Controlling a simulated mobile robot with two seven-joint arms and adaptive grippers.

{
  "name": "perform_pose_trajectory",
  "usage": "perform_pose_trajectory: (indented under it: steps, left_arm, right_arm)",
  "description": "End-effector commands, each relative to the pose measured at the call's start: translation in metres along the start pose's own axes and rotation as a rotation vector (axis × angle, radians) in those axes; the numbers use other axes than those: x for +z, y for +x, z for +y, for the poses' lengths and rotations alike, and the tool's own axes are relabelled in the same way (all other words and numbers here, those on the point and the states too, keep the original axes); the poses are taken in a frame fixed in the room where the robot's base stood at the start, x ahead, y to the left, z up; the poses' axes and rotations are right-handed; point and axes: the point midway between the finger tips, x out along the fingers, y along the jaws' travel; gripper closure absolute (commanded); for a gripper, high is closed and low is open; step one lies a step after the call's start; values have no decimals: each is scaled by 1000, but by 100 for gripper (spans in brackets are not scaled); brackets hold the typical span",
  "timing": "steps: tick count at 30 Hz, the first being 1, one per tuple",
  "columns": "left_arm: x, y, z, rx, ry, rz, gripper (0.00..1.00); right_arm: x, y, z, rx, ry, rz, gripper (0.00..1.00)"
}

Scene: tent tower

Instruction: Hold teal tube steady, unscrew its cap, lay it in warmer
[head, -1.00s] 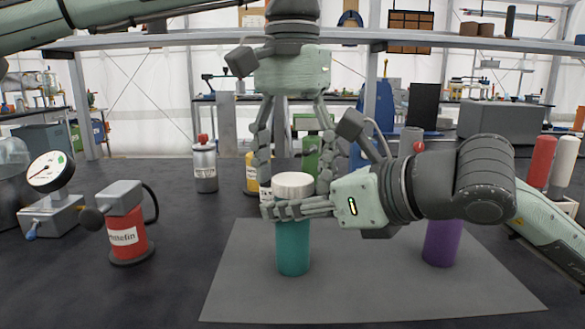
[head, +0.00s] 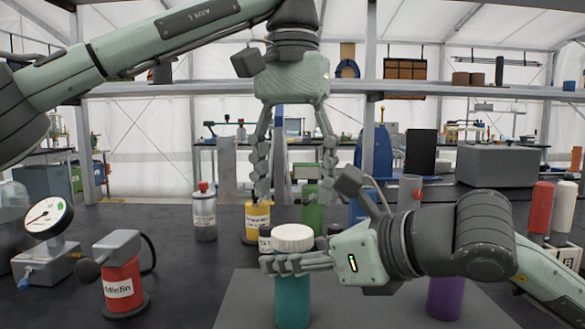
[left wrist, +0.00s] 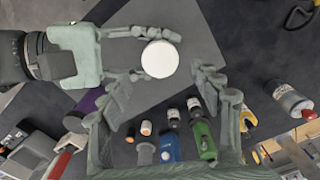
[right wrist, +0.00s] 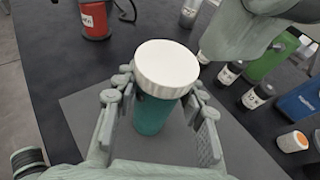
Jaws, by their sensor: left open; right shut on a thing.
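The teal tube (head: 292,303) stands upright on the grey mat (head: 390,309), with its wide white cap (head: 292,238) on top. My right gripper (head: 285,264) is shut around the tube just below the cap; the right wrist view shows the tube (right wrist: 152,114) between its fingers. My left gripper (head: 294,188) is open and empty, fingers pointing down, above the cap and clear of it. In the left wrist view the cap (left wrist: 160,59) appears between and beyond its fingers. I cannot tell which object is the warmer.
A purple tube (head: 445,298) stands right of the teal one, near my right arm. A red labelled bottle (head: 121,288) and a gauge device (head: 48,220) stand left. Grey, yellow and green bottles stand behind. The mat between the tubes is partly under my arm.

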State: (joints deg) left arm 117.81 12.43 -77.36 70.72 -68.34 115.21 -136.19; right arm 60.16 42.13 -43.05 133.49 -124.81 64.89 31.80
Motion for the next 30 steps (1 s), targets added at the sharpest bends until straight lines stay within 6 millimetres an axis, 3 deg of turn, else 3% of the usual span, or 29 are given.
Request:
perform_pose_trajectory:
  steps: [3,9,21,30]
  left_arm:
    - [0,21,0,2,2,-4,36]
    - [0,44,-1,0,0,0,36]
    - [0,52,0,0,0,1,36]
    - [0,52,0,0,0,0,73]
  right_arm:
    - [0,0,0,0,0,0,100]
    - [0,0,0,0,0,0,100]
    - [0,0,0,0,0,0,100]
    - [0,0,0,0,0,1,100]
